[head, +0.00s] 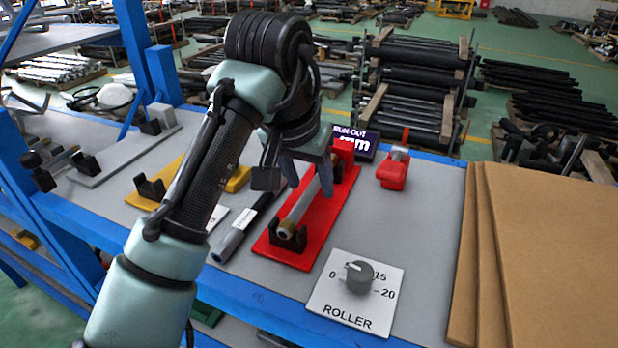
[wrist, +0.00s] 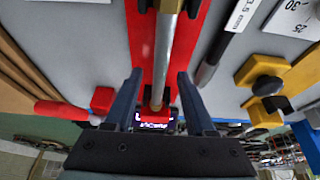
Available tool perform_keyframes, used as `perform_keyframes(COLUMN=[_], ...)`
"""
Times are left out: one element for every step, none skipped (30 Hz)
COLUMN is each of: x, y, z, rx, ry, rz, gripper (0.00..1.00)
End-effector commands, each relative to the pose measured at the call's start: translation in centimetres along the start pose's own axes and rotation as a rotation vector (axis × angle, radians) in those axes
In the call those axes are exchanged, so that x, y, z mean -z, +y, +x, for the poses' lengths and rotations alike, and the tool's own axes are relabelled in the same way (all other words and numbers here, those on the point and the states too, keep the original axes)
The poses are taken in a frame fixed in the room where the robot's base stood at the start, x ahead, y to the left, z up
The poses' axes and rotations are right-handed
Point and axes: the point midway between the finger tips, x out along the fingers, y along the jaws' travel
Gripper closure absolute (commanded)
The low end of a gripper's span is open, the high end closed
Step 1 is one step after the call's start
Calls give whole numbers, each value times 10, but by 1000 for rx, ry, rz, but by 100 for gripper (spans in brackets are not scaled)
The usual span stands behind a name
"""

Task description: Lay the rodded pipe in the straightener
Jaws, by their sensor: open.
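The red straightener (head: 322,228) lies on the grey bench, with a black cradle at its near end and a red block at its far end. A grey pipe (head: 299,207) with a brass-coloured end lies along it, its near end over the black cradle. It also shows in the wrist view (wrist: 163,60). Whether a rod is inside is not clear. My gripper (head: 308,190) is open above the pipe, one finger on each side. In the wrist view the fingers (wrist: 160,76) stand apart from the pipe, with gaps on both sides. My gripper partly hides the pipe's far part.
A dark rod (head: 264,214) with a white label lies left of the straightener. A ROLLER dial plate (head: 342,312) is in front, a red clamp-like piece (head: 393,172) at right, and a RUN-OUT display (head: 366,145) behind. Brown boards (head: 540,270) stand at far right.

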Motion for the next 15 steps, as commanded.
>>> perform_keyframes(x=[0, 0, 0, 0, 0, 0, 0, 0, 0, 0, 0, 0, 0, 0, 0], y=[0, 0, 0, 0, 0, 0, 0, 0, 0, 0, 0, 0, 0, 0, -1], z=[0, 1, 0, 0, -1, -3, -6, -9, -14, -19, -24, -34, -40, -48, -59], rx=[0, 0, 0, 0, 0, 0, 0, 1, 1, 1, 1, 2, 3, 3, 5], ry=[0, -2, -2, -2, -1, 0, 0, 1, 2, 2, 3, 4, 4, 5, 4], rz=[0, 0, 0, 0, 0, 0, -1, -1, 0, 0, 1, 1, 1, 2, 2], gripper=[45, 45, 45, 45, 45, 45, 45, 45, 45, 45, 45, 45, 45, 45, 45])
